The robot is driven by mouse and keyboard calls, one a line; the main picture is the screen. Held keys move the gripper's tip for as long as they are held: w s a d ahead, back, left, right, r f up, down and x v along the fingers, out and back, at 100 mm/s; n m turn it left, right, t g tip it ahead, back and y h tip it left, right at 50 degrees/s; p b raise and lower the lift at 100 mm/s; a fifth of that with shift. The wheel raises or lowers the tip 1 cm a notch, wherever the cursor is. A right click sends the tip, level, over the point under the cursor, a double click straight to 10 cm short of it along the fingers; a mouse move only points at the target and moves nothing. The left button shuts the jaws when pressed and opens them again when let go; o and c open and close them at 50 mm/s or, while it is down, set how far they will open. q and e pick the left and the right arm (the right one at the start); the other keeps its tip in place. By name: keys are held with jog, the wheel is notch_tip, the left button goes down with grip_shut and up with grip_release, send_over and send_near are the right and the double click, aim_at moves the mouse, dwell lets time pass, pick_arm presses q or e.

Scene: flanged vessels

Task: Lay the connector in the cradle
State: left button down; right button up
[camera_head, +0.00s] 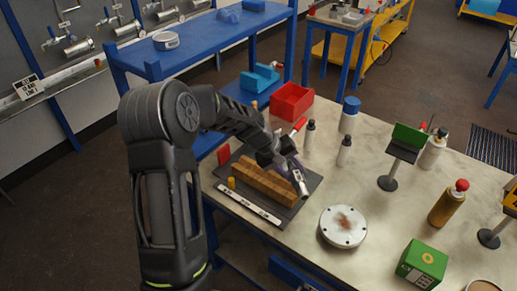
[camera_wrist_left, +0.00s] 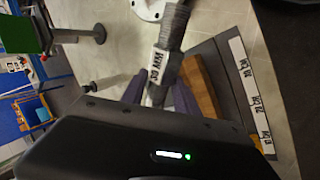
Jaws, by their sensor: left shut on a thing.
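My left gripper (camera_head: 293,173) is shut on the connector (camera_wrist_left: 174,35), a grey ribbed piece with a white printed label in the left wrist view. The fingers (camera_wrist_left: 160,92) close on both sides of its labelled end. In the head view the connector (camera_head: 302,188) is small and partly hidden by the gripper. The cradle appears to be the long brown wooden block (camera_head: 262,184) on a dark mat (camera_head: 288,214); it shows partly in the wrist view (camera_wrist_left: 201,84). The connector is over or beside the block's right end; I cannot tell if they touch. My right gripper is not in view.
A round bolted flange (camera_head: 343,238) lies right of the mat. A strip with printed labels (camera_head: 249,205) lies along the mat's front edge. Bottles (camera_head: 309,137), a red bin (camera_head: 292,101), a green-topped stand (camera_head: 405,143) and a green box (camera_head: 422,265) stand around.

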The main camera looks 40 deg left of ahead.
aim_at(258, 175)
pick_arm(q)
jog(key=a+n+t+y+p, duration=0.1)
jog(key=a+n+y, duration=0.3)
jog(key=a+n, duration=0.4)
jog(key=a, duration=0.5)
jog(key=shift+s+r+y, duration=0.15)
jog(key=shift+y, duration=0.25)
jog(key=shift+f, duration=1.35)
jog(key=shift+f+b, duration=1.2)
jog(key=shift+f, duration=0.05)
jog(key=shift+f+b, duration=0.45)
